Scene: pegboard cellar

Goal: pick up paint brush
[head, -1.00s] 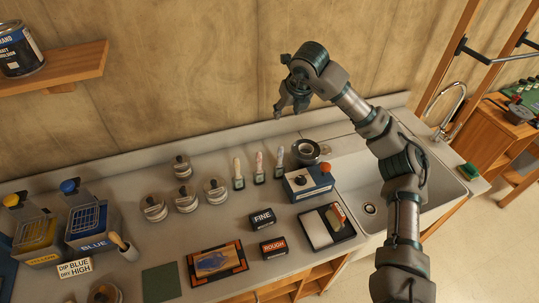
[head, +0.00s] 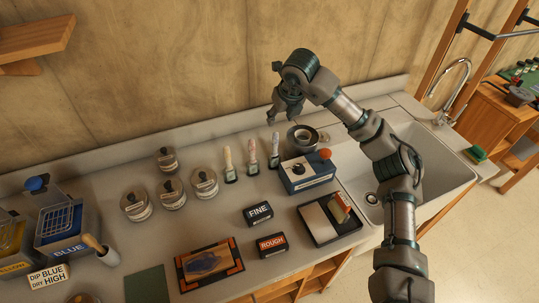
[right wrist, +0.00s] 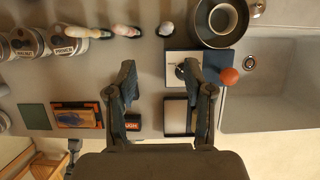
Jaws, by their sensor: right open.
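A wooden handle, which looks like a paint brush handle (head: 92,243), leans out of a small grey cup at the left in the head view; its lower end is hidden. Three slim upright pieces with pale or pink tops (head: 252,155) stand in a row mid-counter; I cannot tell whether they are brushes or tubes. They show from above in the right wrist view (right wrist: 126,31). My right gripper (head: 284,112) is open and empty, above the back of the counter near this row. Its two fingers (right wrist: 160,85) are spread apart in the wrist view. My left gripper is out of view.
Several lidded jars (head: 172,193) stand left of the row. A grey ring-shaped pot (head: 303,137) and a blue box with an orange knob (head: 306,172) are at its right, before the sink (head: 437,165). FINE (head: 258,213) and ROUGH (head: 270,245) blocks lie in front.

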